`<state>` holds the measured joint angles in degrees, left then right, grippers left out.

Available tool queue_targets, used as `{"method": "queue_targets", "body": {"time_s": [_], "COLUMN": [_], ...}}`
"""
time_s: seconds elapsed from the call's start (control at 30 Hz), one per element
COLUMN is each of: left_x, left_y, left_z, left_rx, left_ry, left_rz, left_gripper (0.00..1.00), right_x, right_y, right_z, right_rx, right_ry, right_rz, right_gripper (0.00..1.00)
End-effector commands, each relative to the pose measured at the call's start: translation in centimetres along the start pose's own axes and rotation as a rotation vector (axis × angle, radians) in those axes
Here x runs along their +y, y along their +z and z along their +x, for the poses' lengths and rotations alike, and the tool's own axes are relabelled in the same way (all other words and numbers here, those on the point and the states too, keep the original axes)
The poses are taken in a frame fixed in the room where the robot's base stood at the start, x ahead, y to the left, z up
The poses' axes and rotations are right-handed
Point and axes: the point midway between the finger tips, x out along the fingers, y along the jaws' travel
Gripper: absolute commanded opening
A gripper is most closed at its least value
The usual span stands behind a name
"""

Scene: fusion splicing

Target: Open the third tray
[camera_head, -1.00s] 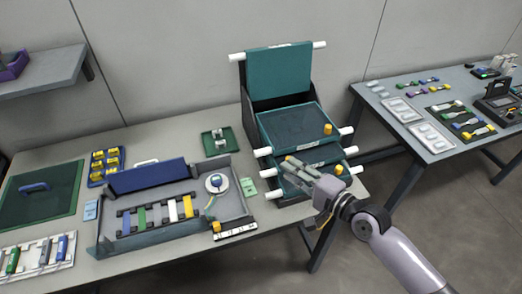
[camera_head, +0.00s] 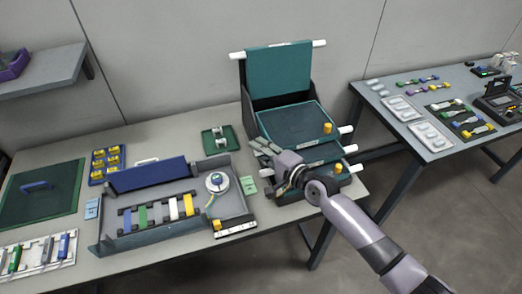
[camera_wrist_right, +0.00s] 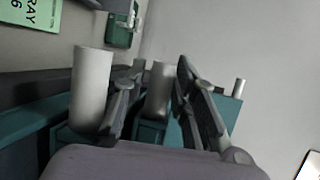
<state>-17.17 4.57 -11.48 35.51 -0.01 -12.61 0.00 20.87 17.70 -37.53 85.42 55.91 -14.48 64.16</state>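The stack of teal trays stands in a black frame on the workbench. One teal tray panel (camera_head: 279,68) is tipped up at the back, with white rod ends at both sides. Below it a teal tray (camera_head: 295,125) lies flat, with lower trays under it. My right gripper (camera_head: 264,146) is at the left side of the stack, by the tray rod ends, and hides those in the head view. In the right wrist view the gripper (camera_wrist_right: 158,100) is open. One white rod end (camera_wrist_right: 160,88) shows between its fingers, and another (camera_wrist_right: 90,88) stands outside the left finger. My left gripper is not in view.
Yellow knobs (camera_head: 327,128) sit at the trays' right side. A green tray with spools (camera_head: 219,140) is behind left of the stack. A grey work tray (camera_head: 236,205) and a green card (camera_head: 248,186) lie left. A second table (camera_head: 440,90) stands right.

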Motion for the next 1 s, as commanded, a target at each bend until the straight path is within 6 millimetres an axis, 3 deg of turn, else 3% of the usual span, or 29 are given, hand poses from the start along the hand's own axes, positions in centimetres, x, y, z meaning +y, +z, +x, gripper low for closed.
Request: {"method": "queue_targets", "body": {"time_s": [0.07, 0.47, 1.0], "left_x": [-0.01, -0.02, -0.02], "left_y": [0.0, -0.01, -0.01], "left_z": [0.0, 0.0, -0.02], "left_rx": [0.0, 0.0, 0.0], "left_ry": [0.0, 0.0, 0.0], "left_rz": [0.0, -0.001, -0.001], "left_gripper": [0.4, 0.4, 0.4], "right_x": [-0.02, 0.0, 0.01], "right_y": [0.0, -0.01, -0.03], "right_z": [-0.01, -0.04, -0.04], "right_rx": [0.0, 0.0, 0.0], "right_ry": [0.0, 0.0, 0.001], "right_rz": [0.0, 0.0, 0.0], "right_gripper": [0.26, 0.0, 0.0]}}
